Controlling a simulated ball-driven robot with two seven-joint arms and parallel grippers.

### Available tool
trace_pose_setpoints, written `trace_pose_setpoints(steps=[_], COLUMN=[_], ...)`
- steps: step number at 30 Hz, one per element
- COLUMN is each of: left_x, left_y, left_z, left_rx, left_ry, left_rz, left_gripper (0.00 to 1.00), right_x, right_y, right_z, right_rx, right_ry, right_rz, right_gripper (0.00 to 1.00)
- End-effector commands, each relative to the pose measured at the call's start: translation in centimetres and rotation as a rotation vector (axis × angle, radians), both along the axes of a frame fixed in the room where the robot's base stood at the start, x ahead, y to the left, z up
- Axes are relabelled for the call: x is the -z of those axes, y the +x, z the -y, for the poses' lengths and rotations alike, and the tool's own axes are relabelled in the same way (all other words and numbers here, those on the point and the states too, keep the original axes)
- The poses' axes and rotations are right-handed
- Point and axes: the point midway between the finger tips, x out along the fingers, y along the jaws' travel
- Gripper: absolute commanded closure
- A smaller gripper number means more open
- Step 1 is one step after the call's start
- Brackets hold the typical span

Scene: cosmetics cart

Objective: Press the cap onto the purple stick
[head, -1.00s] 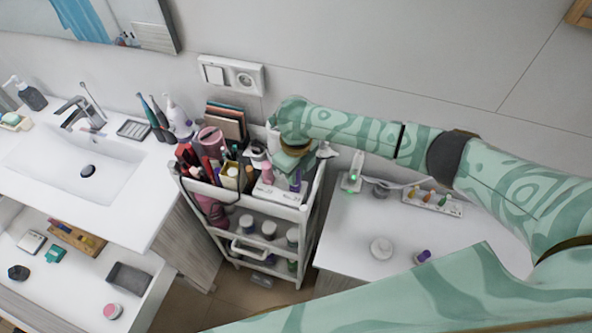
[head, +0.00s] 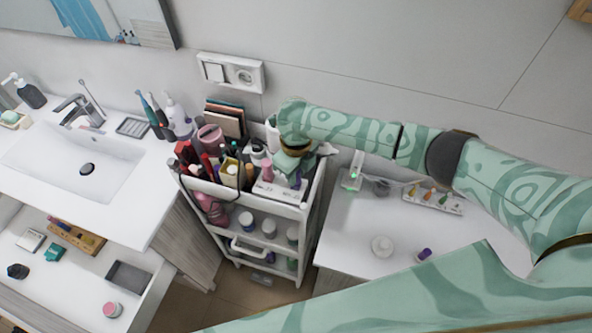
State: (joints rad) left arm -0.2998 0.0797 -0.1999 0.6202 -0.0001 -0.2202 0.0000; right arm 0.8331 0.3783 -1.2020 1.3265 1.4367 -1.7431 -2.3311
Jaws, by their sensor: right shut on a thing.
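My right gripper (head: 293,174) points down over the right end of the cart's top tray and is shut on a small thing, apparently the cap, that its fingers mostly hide. A bit of purple, apparently the purple stick (head: 283,180), shows right at the fingertips above a white holder (head: 272,191). I cannot tell whether cap and stick touch. A purple-ended piece (head: 424,255) stands apart on the right counter. My left gripper is not in view.
The white cart (head: 243,201) is crowded with bottles, brushes and a pink cup (head: 211,137) left of the gripper. The right counter (head: 345,220) holds a white round piece (head: 382,247) and a small rack (head: 433,197), with bare room between.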

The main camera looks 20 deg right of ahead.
Motion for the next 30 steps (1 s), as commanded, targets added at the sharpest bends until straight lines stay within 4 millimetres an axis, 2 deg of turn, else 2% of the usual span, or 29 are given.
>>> trace_pose_setpoints(steps=[8,9,11,17,19,20,30], left_x=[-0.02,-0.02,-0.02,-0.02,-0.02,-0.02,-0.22], left_y=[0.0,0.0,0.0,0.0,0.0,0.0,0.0], left_z=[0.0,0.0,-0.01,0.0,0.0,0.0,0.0], left_rx=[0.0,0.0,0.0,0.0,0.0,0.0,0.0], left_ry=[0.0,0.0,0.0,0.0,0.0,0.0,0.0], left_rz=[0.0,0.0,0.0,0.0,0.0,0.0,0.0], left_gripper=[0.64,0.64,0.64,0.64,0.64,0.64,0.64], right_x=[-0.02,-0.03,-0.03,-0.03,-0.03,-0.03,-0.23], right_y=[0.0,0.0,0.0,0.0,0.0,0.0,0.0], right_z=[-0.02,-0.02,-0.02,-0.01,-0.01,-0.01,-0.01], right_rx=[0.0,0.0,0.0,0.0,0.0,0.0,0.0], right_ry=[0.0,0.0,0.0,0.0,0.0,0.0,0.0], right_rz=[0.0,0.0,0.0,0.0,0.0,0.0,0.0], right_gripper=[0.98,0.69,0.52,0.52,0.35,0.3,0.3])
